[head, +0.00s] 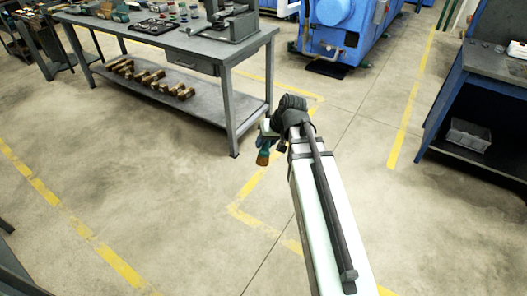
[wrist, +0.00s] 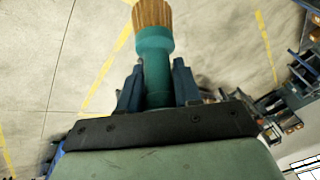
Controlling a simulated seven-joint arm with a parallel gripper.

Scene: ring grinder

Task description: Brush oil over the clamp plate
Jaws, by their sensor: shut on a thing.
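My gripper (wrist: 157,88) is shut on a brush (wrist: 153,45) with a teal handle and tan bristles. The bristles point away from the gripper in the wrist view. In the head view the brush (head: 264,155) hangs bristles down beside the end of my arm, over bare floor and apart from any bench. My gripper is mostly hidden behind the wrist there. I cannot make out a clamp plate for certain. A grey machine part (head: 228,20) stands on the right end of the grey workbench (head: 190,42), cut off by the top edge of the picture.
Small tools and a dark tray (head: 154,26) lie on the workbench, with several brass-coloured parts (head: 150,77) on its lower shelf. A blue machine (head: 340,30) stands at the back. A blue bench (head: 480,90) with a grey bin (head: 467,135) is at right. The floor between is clear.

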